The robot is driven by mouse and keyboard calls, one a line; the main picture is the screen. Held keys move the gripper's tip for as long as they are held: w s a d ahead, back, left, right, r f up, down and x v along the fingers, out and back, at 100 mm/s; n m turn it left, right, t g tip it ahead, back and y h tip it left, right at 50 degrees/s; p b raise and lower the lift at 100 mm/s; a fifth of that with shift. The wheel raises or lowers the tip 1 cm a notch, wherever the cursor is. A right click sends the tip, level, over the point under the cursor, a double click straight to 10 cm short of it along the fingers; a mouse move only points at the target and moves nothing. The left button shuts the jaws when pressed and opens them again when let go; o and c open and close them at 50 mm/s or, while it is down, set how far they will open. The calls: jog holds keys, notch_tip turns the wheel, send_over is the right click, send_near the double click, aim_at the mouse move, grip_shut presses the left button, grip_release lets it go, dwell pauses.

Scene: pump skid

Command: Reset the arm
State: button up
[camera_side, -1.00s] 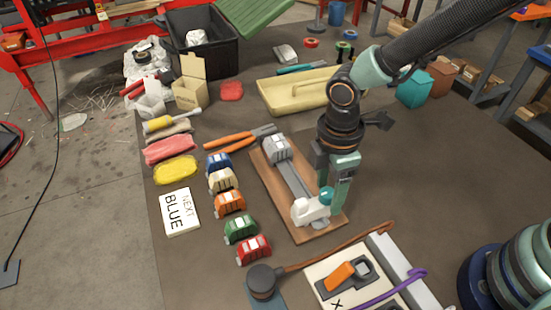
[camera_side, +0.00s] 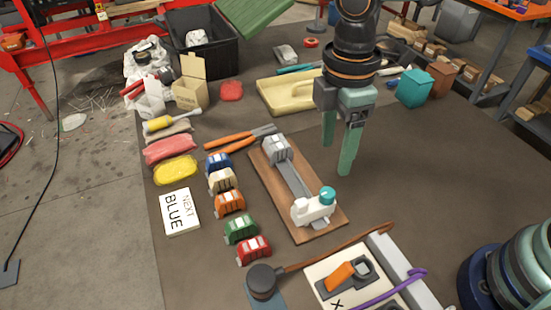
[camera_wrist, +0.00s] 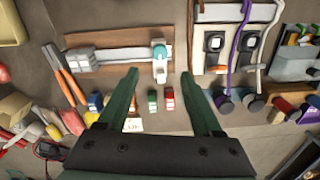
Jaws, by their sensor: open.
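My gripper (camera_side: 338,150) hangs open and empty above the table, behind and to the right of the wooden board with the pump rig (camera_side: 325,222). Its two green fingers point down and stand apart. In the camera_wrist view my gripper (camera_wrist: 160,85) shows its fingers spread wide with nothing between them. The board carries a grey block (camera_side: 276,150) at its far end and a white part with a teal knob (camera_side: 314,207) at its near end. The rig also shows in the camera_wrist view (camera_wrist: 115,58).
A row of toy-like cars in blue, cream, orange, green and red (camera_side: 229,202) stands left of the board. A card reading "NEXT BLUE" (camera_side: 180,212) lies beside them. A switch panel with cables (camera_side: 322,290) is at the front. The table right of the board is clear.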

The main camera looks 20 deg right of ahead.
jog(key=shift+r, duration=0.6)
jog(key=d+r+m+t, duration=0.3)
jog(key=d+m, duration=0.5)
jog(key=d, duration=0.3)
jog(key=s+d+r+m+t, duration=0.1)
jog(key=d+r+m+t, duration=0.1)
jog(key=d+m, duration=0.6)
jog(key=d+r, duration=0.1)
jog(key=d, duration=0.2)
jog(key=shift+t, duration=0.4)
